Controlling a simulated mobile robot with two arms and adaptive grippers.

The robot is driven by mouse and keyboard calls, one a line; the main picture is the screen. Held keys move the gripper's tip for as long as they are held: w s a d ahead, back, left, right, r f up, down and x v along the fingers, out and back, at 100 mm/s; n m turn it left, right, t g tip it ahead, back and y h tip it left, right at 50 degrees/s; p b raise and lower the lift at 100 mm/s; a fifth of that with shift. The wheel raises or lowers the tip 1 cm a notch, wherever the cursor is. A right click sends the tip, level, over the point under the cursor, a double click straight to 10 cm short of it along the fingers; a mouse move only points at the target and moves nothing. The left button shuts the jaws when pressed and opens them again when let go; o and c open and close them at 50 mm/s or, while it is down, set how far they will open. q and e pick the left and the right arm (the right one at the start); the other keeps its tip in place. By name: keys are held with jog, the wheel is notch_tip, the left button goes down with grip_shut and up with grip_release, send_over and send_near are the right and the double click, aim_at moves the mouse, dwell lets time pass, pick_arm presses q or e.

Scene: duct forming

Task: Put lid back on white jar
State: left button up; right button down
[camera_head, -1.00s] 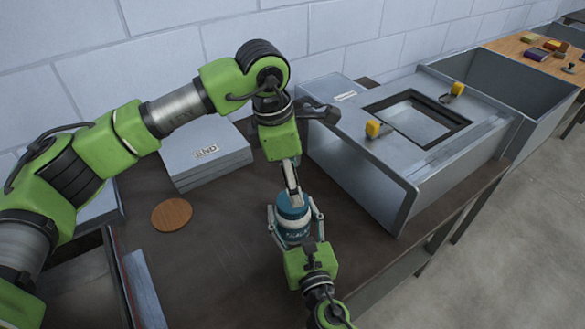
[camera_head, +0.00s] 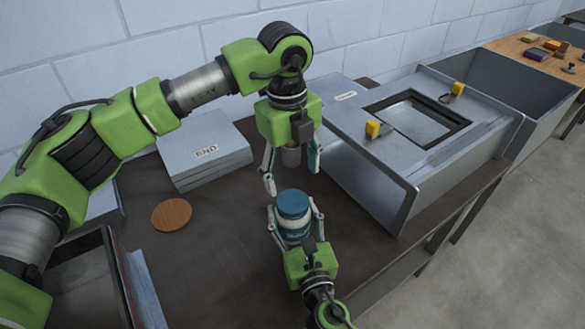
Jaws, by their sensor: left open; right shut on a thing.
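The white jar (camera_head: 294,233) stands upright low in the middle of the view, with the teal lid (camera_head: 293,203) sitting on its top. I cannot tell if the lid is screwed tight. My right gripper (camera_head: 295,213) comes from below and is shut around the jar, one finger on each side. My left gripper (camera_head: 291,180) is open and empty above and behind the jar, fingers pointing down, apart from the lid.
A brown wooden disc (camera_head: 171,215) lies left on the dark table (camera_head: 215,255). Grey stacked boxes (camera_head: 205,153) stand behind it. A large grey metal machine (camera_head: 415,165) fills the right side.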

aim_at(292, 201)
pick_arm(q)
jog(key=n, duration=0.4)
jog(key=shift+r, duration=0.2)
jog(key=n, duration=0.5)
jog(key=shift+r+y, duration=0.2)
jog(key=shift+y, duration=0.1)
jog(key=shift+f, duration=4)
jog(key=c, duration=1.2)
